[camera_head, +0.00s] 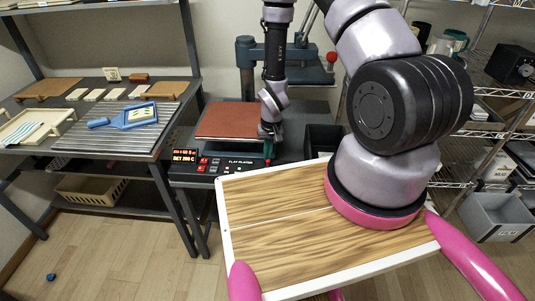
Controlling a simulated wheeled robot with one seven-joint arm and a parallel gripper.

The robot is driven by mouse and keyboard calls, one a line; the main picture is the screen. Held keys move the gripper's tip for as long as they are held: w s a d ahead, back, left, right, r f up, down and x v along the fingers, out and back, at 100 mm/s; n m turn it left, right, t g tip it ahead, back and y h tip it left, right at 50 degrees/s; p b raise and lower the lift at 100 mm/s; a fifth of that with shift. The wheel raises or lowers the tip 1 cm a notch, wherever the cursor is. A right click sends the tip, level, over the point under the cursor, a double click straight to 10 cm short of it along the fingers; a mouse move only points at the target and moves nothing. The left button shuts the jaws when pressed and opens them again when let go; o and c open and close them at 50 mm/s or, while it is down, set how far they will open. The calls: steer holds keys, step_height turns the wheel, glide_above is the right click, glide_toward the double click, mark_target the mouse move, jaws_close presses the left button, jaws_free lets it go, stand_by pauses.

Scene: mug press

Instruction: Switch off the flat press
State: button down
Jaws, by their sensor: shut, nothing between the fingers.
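The flat press stands on a dark bench at the centre, with a reddish-brown platen (228,120) and a blue-grey upright (246,66) behind it. Its dark control panel (235,169) faces me, marked "FLAT PLATEN". A lit display (184,155) at the panel's left shows orange figures that seem to read "SET 200 C". Several red buttons (203,161) sit beside it. My gripper (269,138) points down at the panel's right end, shut and empty. A small green part (268,152) shows just under the fingertips; I cannot tell whether they touch it.
A dark bin (323,138) stands right of the press. A left table holds a ribbed tray (115,143), a blue scoop-like tool (138,115) and several tiles. Wire shelves with mugs (447,42) stand at the right. Floor is clear at front left, apart from a small blue object (51,277).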

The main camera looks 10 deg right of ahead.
steer(key=shift+s+a+r, duration=0.15)
steer(key=shift+s+r, duration=0.1)
steer(key=shift+s, duration=0.15)
steer(key=shift+s+a+r, duration=0.1)
steer(key=shift+s+a, duration=0.05)
steer(key=shift+s, duration=0.2)
stand_by(0.4)
steer(key=shift+r, duration=0.8)
step_height(320, 180, up, 11)
steer(key=shift+s+d, duration=0.2)
steer(key=shift+d, duration=0.25)
steer(key=shift+f, duration=0.1)
